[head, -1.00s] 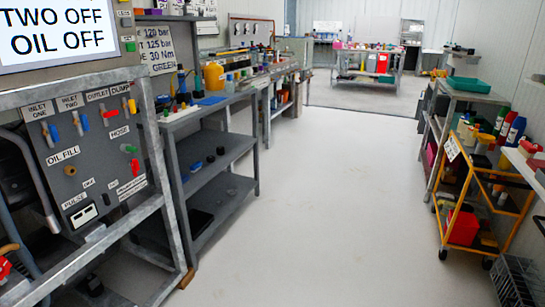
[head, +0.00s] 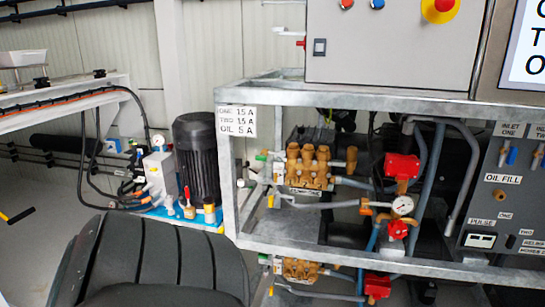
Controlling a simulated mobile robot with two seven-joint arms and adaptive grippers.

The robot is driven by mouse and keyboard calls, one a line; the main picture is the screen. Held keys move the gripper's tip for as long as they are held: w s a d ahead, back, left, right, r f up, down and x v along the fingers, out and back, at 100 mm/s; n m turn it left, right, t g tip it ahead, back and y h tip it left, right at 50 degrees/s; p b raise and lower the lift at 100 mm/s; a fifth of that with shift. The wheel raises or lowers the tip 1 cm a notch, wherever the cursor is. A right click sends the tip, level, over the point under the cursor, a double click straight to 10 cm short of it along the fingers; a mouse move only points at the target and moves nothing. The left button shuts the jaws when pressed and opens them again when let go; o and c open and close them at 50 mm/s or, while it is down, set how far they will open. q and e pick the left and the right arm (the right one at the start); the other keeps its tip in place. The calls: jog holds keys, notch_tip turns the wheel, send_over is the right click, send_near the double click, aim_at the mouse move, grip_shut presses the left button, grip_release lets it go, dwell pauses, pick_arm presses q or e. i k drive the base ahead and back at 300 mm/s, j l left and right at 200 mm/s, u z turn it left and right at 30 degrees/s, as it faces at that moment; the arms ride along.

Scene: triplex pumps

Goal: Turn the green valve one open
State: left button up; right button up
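Neither of my grippers shows in the head view. A brass pump labelled pump one (head: 307,167) sits on the upper level of a galvanised frame. A small green handle (head: 262,156) is on the fittings at the pump's left side. It is too small to tell how it is turned. A second brass pump (head: 300,270) sits lower in the frame, with another small green part (head: 263,258) at its left. The grey valve panel (head: 495,210) is cut off at the right edge; a blue inlet one handle (head: 512,156) shows on it.
The galvanised frame rail (head: 370,104) crosses in front above the pumps. A grey control box (head: 390,45) with a red and yellow stop button stands on top. A black motor unit (head: 196,160) is left of the frame. A dark, padded, chair-like shape (head: 150,265) fills the bottom left.

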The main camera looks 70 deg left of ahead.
aim_at(262, 158)
jog(key=u, duration=1.85)
